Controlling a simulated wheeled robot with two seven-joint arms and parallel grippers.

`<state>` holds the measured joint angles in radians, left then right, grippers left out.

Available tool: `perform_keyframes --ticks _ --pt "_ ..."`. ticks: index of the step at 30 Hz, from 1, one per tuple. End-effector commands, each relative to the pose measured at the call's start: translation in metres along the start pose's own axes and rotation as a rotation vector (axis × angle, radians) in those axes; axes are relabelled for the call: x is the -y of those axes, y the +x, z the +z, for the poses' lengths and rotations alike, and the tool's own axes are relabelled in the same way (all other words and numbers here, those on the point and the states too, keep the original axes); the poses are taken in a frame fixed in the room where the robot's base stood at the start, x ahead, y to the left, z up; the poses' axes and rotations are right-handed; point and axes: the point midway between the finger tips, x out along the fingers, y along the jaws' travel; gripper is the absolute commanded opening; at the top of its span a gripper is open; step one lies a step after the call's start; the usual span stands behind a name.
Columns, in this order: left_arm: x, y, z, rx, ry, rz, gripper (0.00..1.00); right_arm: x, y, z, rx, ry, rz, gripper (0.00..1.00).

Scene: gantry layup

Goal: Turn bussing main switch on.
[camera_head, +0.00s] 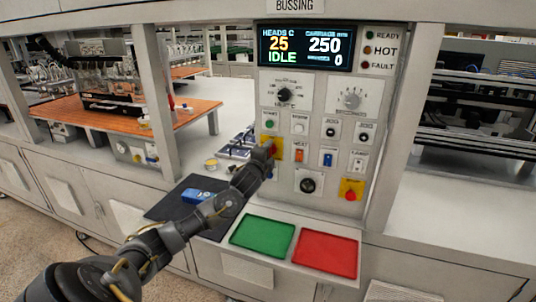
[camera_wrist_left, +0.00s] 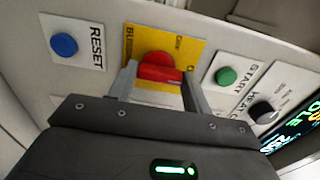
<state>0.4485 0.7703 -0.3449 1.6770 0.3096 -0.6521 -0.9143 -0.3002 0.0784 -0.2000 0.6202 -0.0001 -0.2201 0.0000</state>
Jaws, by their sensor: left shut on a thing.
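The bussing main switch is a red rotary knob (camera_wrist_left: 160,68) on a yellow plate (camera_wrist_left: 192,52). In the head view the yellow plate (camera_head: 278,143) is on the left side of the control panel, mostly behind my gripper. My left gripper (camera_head: 268,152) reaches the panel there. In the left wrist view its fingers (camera_wrist_left: 158,82) sit on both sides of the red knob and are shut on it. The plate lettering is partly hidden, so I cannot tell the switch position. My right gripper is not in view.
A blue RESET button (camera_wrist_left: 64,45) and a green START button (camera_wrist_left: 226,76) flank the switch. The display (camera_head: 306,47) reads IDLE. A red emergency button (camera_head: 351,195) sits lower right. Green (camera_head: 262,236) and red (camera_head: 325,254) trays lie below the panel.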

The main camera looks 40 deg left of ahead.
Motion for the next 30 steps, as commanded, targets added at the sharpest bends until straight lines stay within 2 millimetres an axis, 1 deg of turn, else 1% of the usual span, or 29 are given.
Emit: perform_keyframes --ticks 8,9,13,23,26,30 --pt "0.001 0.000 0.000 0.000 0.003 -0.002 0.26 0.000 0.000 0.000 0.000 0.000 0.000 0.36" --pt "0.001 0.000 0.000 0.000 0.003 -0.002 0.53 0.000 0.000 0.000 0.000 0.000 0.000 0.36" --pt "0.001 0.000 0.000 0.000 0.002 -0.001 0.70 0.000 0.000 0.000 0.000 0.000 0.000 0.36" --pt "-0.001 -0.002 0.001 0.000 0.001 0.000 0.71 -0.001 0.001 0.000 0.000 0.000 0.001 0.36" --pt "-0.003 -0.011 0.000 -0.001 0.003 0.000 0.71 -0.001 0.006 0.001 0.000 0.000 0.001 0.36" --pt "-0.004 -0.034 0.000 -0.002 0.001 0.000 0.71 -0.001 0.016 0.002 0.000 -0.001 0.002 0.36"
